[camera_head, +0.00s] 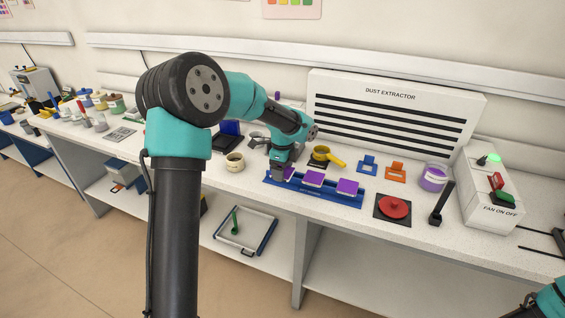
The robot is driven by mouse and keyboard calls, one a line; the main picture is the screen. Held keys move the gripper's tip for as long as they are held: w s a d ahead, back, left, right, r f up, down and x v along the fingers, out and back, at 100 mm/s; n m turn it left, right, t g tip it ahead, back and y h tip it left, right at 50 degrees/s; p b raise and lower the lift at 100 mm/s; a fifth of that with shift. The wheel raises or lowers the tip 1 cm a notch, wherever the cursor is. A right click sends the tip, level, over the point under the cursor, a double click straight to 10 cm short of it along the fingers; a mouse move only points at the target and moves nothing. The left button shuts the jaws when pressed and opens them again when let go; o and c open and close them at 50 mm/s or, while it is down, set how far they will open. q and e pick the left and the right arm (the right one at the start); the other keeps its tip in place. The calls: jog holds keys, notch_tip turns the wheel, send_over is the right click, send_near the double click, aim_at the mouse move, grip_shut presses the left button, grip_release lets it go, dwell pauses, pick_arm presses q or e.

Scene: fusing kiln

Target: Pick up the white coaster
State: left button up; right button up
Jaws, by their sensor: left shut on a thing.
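My left gripper (280,172) reaches down at the left end of a long blue rack (325,194) on the white bench. It is shut on a small purple-topped square piece (289,174), mostly hidden by the gripper. Two more such squares with pale edges, a middle one (313,179) and a right one (347,187), sit on the rack. I cannot make out a plainly white coaster; the held piece shows only a bit of purple. Only a bit of my right arm shows at the lower right corner; its gripper is not in view.
Behind the rack are a yellow-handled pan (322,154), a blue stand (367,165) and an orange stand (396,172). A red disc (395,207) on a dark plate, a purple jar (434,177) and a switch box (492,193) stand right. A beige cup (235,162) stands left.

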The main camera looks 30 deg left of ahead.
pick_arm(q)
jog(key=s+d+r, duration=0.1)
jog(key=s+d, duration=0.4)
jog(key=s, duration=0.3)
jog(key=shift+s, duration=0.2)
jog(key=shift+w, duration=0.1)
